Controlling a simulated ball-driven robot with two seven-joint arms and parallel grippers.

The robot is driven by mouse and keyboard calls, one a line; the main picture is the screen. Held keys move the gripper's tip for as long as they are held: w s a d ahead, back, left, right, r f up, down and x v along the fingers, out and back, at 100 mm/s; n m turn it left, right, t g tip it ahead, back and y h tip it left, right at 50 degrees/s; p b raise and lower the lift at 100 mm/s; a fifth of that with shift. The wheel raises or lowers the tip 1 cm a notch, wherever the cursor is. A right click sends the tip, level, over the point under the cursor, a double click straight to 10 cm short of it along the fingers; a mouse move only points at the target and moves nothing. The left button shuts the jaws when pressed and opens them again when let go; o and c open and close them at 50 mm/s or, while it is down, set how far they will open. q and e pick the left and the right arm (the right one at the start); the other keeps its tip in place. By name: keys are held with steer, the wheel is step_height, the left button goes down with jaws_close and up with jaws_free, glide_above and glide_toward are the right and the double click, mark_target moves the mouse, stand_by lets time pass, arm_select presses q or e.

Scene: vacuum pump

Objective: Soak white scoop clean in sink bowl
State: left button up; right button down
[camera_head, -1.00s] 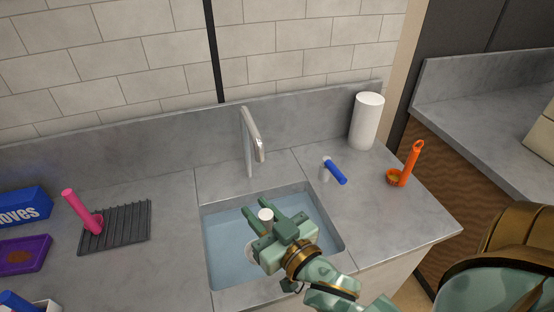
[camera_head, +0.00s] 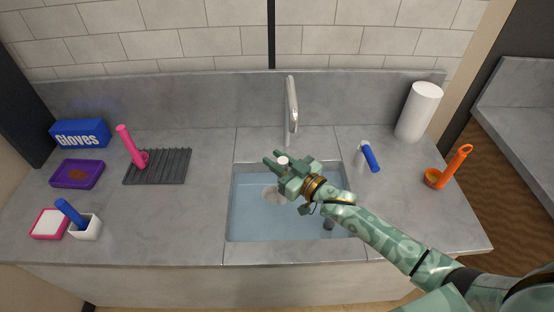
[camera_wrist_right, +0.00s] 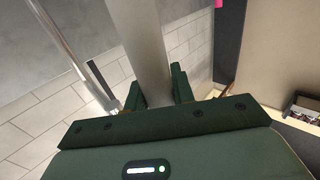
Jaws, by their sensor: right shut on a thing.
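My right gripper (camera_head: 275,158) is above the sink bowl (camera_head: 232,205), near its back edge. It is shut on the white scoop (camera_head: 283,161), whose pale round handle end shows between the fingers. In the right wrist view the fingers (camera_wrist_right: 157,88) close around a smooth whitish handle (camera_wrist_right: 148,40). The sink bowl holds bluish water. A pale round shape (camera_head: 271,194) shows in the water under the gripper; I cannot tell if it is the scoop's cup. My left gripper is not in view.
A tap (camera_head: 291,105) stands behind the sink. Left are a dark drying rack (camera_head: 172,167) with a pink scoop (camera_head: 131,146), a purple tray (camera_head: 76,174) and a gloves box (camera_head: 80,134). Right are a blue-handled thing (camera_head: 370,158), an orange scoop (camera_head: 455,165) and a white roll (camera_head: 419,113).

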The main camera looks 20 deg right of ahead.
step_height(320, 180, down, 13)
steer(key=b, duration=0.9)
steer(key=shift+f, duration=0.15)
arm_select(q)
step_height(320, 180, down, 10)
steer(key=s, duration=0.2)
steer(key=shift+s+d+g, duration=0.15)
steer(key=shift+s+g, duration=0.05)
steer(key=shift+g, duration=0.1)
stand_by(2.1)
arm_select(e)
step_height(320, 180, up, 6)
steer(key=p, duration=0.5)
arm_select(q)
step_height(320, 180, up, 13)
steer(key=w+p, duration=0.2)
steer(key=p, duration=0.6)
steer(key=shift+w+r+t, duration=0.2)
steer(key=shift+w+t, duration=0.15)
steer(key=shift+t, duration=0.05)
arm_select(e)
step_height(320, 180, up, 8)
